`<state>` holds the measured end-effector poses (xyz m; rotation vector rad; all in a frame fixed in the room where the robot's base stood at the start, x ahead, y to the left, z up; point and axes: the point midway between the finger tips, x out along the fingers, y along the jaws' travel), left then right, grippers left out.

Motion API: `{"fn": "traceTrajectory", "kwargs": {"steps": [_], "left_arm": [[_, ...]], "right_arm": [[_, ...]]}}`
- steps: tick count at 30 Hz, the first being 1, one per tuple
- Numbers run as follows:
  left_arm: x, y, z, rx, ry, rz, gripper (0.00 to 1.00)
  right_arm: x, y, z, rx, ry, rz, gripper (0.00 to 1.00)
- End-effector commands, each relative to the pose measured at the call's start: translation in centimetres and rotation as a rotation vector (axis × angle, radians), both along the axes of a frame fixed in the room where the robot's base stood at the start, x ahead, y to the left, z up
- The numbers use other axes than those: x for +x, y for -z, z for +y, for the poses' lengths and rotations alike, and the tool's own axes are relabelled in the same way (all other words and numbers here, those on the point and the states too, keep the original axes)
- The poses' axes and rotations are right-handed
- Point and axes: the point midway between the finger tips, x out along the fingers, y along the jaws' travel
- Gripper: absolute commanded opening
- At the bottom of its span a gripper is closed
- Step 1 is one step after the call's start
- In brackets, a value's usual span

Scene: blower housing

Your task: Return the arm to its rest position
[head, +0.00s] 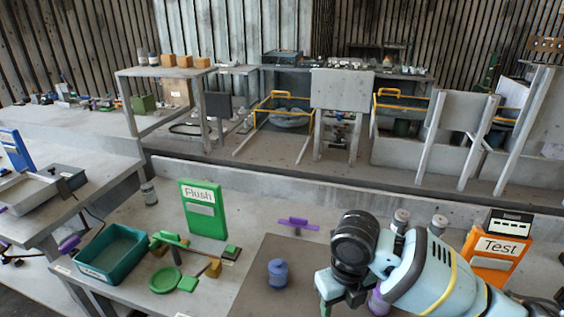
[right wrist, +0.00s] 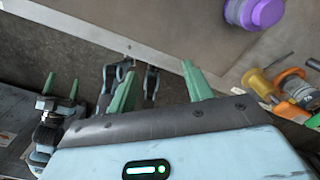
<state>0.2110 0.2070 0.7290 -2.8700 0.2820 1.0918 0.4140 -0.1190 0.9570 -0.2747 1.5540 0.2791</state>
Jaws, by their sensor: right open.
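My right arm comes in from the right in the head view, bent over the work mat. Its gripper (head: 338,298) points down near the bottom edge, partly hidden by its dark wrist. In the right wrist view its two green fingers stand well apart with nothing between them (right wrist: 158,90). My left gripper shows at the left of the right wrist view (right wrist: 61,86), its two green fingertips apart and nothing seen between them. It is outside the head view.
A blue-violet cylinder (head: 278,273) stands on the brown mat (head: 255,300) left of my right gripper. A teal tray (head: 112,254), a green Flush sign (head: 203,209) and an orange Test sign (head: 494,260) stand around. A purple round part (right wrist: 256,13) is at the wrist view's top.

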Motion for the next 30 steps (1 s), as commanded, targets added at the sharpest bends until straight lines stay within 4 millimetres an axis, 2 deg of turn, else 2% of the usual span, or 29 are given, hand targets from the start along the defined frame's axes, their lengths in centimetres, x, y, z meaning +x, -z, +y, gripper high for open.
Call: {"fn": "traceTrajectory", "kwargs": {"steps": [8, 14, 18, 22, 26, 30], "left_arm": [[0.1, -0.1, 0.0, -0.001, 0.0, -0.003, 0.69], [0.5, -0.3, 0.0, -0.001, 0.0, -0.011, 0.69], [0.3, -0.2, 0.0, -0.001, -0.001, -0.007, 0.69], [0.1, -0.1, 0.0, -0.001, 0.0, -0.003, 0.69], [0.1, -0.1, 0.0, -0.001, 0.0, -0.003, 0.69], [0.1, -0.1, 0.0, -0.001, 0.0, -0.003, 0.69]], "right_arm": [[-2.6, 2.5, 2.2, 0.093, 0.24, 0.008, 0.51], [-5.3, 4.6, 3.8, 0.189, 0.54, 0.035, 0.51], [-7.7, 6.1, 4.7, 0.267, 0.849, 0.079, 0.51], [-9.7, 7.3, 4.6, 0.325, 1.168, 0.129, 0.51], [-11.7, 8.5, 3.8, 0.363, 1.506, 0.182, 0.51], [-14.1, 9.8, 2.0, 0.377, 1.884, 0.23, 0.51]]}}
